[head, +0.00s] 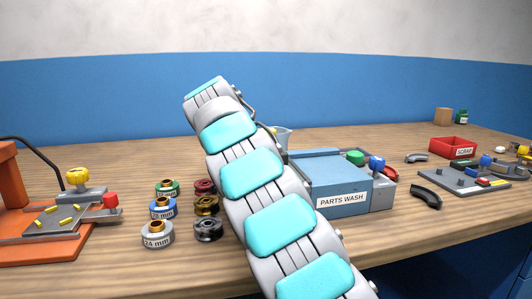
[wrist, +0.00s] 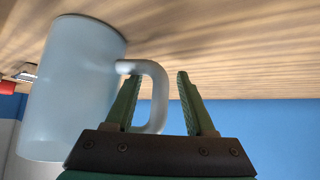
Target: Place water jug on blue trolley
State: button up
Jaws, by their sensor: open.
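The water jug (wrist: 70,90) is a frosted, pale blue vessel with a loop handle, on the left of the wrist view, where the workbench shows at the top and the wall below. My gripper (wrist: 158,75) is open. The outer bar of the handle appears between its two green fingers, with the left finger across the handle's opening. Contact cannot be told. In the head view, a small part of what looks like the jug (head: 282,136) shows behind my arm; my gripper is hidden there. I cannot make out a blue trolley in either view.
The wooden workbench (head: 130,160) holds a blue-grey parts wash box (head: 330,180) right of my arm. Several spools (head: 158,233) and an orange fixture (head: 40,235) stand left. A red scrap bin (head: 455,148) and a grey tool plate (head: 465,180) are right. The back-left bench is fairly clear.

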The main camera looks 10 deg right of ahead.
grip_shut()
dwell(1.3)
